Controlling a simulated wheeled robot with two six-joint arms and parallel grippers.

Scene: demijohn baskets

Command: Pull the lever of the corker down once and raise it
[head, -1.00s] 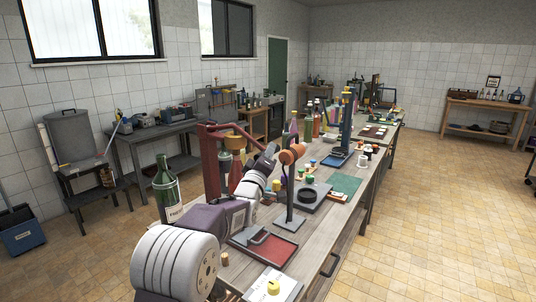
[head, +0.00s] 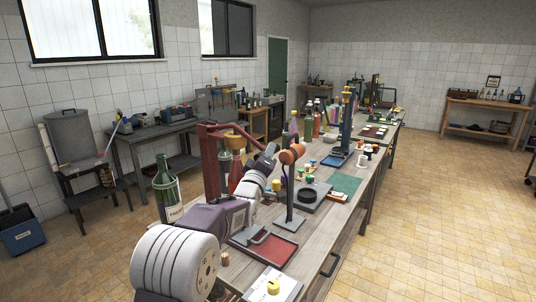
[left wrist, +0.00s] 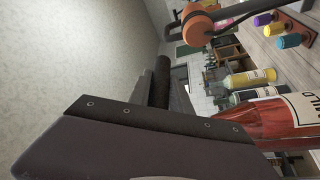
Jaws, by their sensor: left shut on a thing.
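The corker (head: 211,172) is a dark red upright frame at the near left of the bench. Its lever arm runs from the frame's top toward the right, sloping slightly down. My left gripper (head: 268,156) is at the lever's right end, shut on it; my wrist partly hides the grip. In the left wrist view a dark round bar (left wrist: 162,80), seemingly the lever's grip, stands at my gripper's dark plate. A red bottle with a pale label (left wrist: 280,118) shows below right there. My right gripper is not in view.
A black stand with an orange head (head: 292,155) is close right of my left gripper. A green bottle (head: 166,192) stands left of the corker. A red tray (head: 272,248) lies in front.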

